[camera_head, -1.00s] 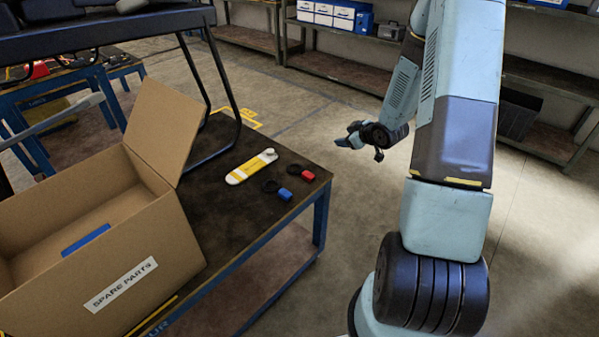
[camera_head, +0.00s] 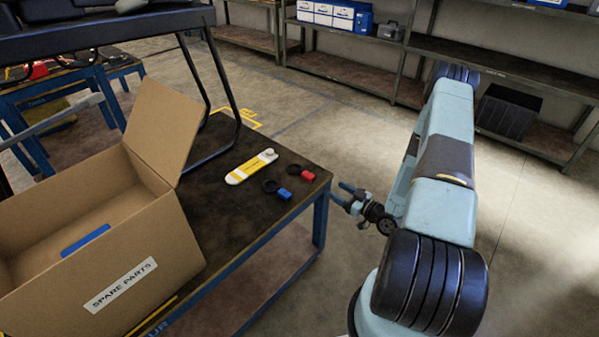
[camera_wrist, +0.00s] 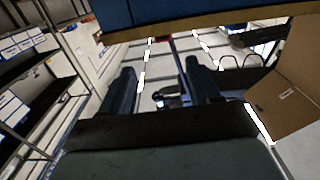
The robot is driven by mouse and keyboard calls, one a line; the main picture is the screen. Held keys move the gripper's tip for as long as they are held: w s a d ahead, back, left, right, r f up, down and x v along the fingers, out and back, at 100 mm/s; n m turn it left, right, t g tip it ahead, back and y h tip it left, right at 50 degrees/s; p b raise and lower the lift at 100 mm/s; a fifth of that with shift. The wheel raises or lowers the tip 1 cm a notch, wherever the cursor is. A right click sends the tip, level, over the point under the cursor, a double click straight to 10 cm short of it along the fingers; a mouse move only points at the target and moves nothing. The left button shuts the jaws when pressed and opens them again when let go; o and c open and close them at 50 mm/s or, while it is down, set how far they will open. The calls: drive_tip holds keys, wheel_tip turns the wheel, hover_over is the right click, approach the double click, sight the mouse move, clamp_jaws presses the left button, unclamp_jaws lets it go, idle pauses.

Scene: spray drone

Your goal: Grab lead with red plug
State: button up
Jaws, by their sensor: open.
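The lead with the red plug (camera_head: 308,175) lies on the dark table top near its right corner, with its black cable coiled beside the plug. A second lead with a blue plug (camera_head: 284,194) lies just to its left and nearer. My gripper (camera_head: 342,191) is open and empty, just off the table's right edge, to the right of the red plug and apart from it. In the wrist view my gripper's two dark fingers (camera_wrist: 160,85) stand apart with nothing between them. I cannot make out either plug in the wrist view.
A yellow and white tool (camera_head: 251,167) lies left of the leads. An open cardboard box (camera_head: 180,235) labelled SPARE PARTS stands on the table's left part. A black stand leg (camera_head: 225,90) rises behind. The blue table edge (camera_head: 270,238) lies close to my gripper. Shelves line the back wall.

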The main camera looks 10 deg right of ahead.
sight(313, 177)
drive_tip(key=x, duration=1.3)
drive_tip(key=shift+w+a, duration=0.1)
drive_tip(key=shift+a, duration=0.3)
drive_tip(key=c, duration=1.1)
drive_tip(key=shift+r, duration=0.15)
